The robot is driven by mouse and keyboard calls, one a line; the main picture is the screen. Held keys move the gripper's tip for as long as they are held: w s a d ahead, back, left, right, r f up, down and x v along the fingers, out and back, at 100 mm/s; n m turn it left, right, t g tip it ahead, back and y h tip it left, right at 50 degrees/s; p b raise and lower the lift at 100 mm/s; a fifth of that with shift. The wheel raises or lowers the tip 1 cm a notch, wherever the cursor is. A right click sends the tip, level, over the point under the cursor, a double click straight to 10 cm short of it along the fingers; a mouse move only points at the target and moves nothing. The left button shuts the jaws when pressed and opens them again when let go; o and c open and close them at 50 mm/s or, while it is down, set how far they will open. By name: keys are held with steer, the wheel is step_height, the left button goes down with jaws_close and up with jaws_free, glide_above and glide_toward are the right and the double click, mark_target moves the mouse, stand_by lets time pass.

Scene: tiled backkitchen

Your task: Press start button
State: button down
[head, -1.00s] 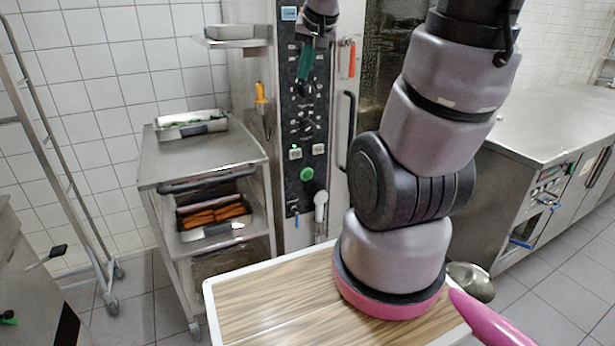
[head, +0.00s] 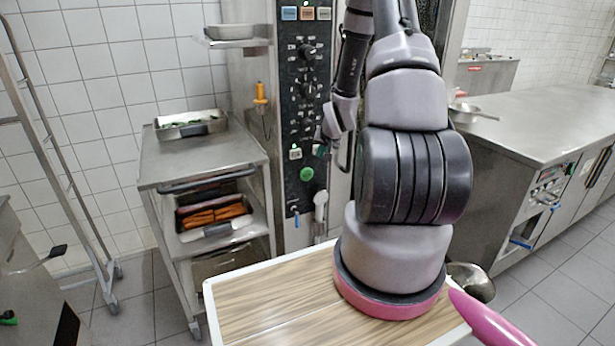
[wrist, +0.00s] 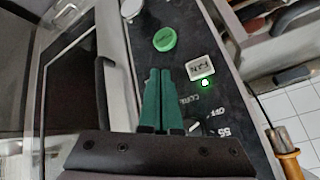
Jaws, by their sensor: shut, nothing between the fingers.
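A tall oven's black control panel (head: 305,75) stands ahead. A round green button (head: 306,174) sits low on it and shows near the top of the wrist view (wrist: 165,39). Lettering on its face is too small to read. A white square button (head: 295,154) with a lit green lamp is just above it; in the wrist view it reads FAN (wrist: 200,67). My gripper (head: 319,151) is in front of the panel, up and right of the green button, hiding a second white button. Its green fingers (wrist: 158,70) are together and empty, pointing toward the green button; contact cannot be told.
A steel trolley (head: 170,160) with trays stands left of the oven. The oven's door handle is just right of the panel. A hand shower (head: 320,205) hangs below the buttons. A steel counter (head: 540,125) is at right.

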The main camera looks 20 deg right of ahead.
step_height(320, 180, down, 14)
steer(key=s+m, duration=0.1)
steer(key=s, duration=0.1)
steer(key=shift+d+r+t, duration=0.2)
steer(key=shift+d+t, duration=0.05)
steer(key=shift+t, duration=0.15)
glide_toward(308, 178)
steer(key=shift+s+d+f+x, duration=0.1)
steer(key=shift+s+f+x, duration=0.05)
steer(key=shift+x, duration=0.7)
steer(key=shift+s+d+f+x, duration=0.1)
steer(key=shift+s+x, duration=0.05)
steer(key=shift+x, duration=0.7)
steer(key=shift+s+d+f+x, duration=0.1)
steer(key=shift+f+x, duration=0.05)
steer(key=shift+x, duration=0.75)
steer(key=shift+w+a, duration=0.1)
steer(key=shift+w, duration=0.25)
steer(key=shift+w+r, duration=0.1)
steer(key=shift+w, duration=0.3)
stand_by(0.5)
steer(key=shift+s, duration=0.8)
